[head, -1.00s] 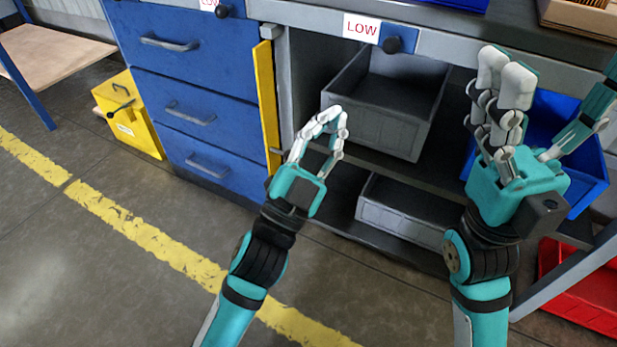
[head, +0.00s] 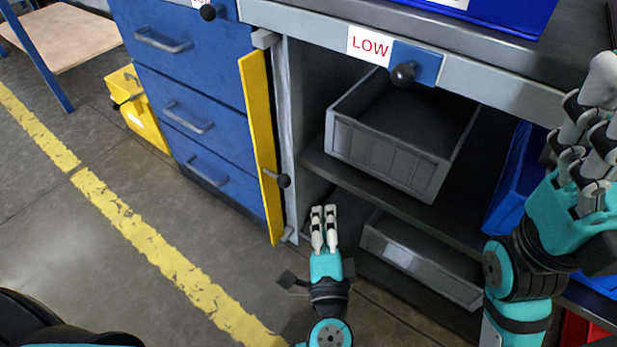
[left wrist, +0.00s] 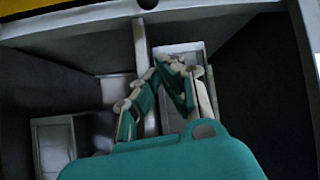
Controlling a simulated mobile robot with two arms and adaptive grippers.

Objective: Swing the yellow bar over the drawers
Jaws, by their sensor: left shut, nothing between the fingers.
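The yellow bar (head: 260,140) stands upright along the right edge of the blue drawers (head: 190,105), in front of the grey cabinet post.
A grey bin (head: 390,155) sits on the upper shelf under a LOW label (head: 369,46), with another grey bin (head: 420,260) below. A blue bin (head: 515,180) is at the right. A yellow box (head: 135,110) stands left of the drawers. The floor in front is clear.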

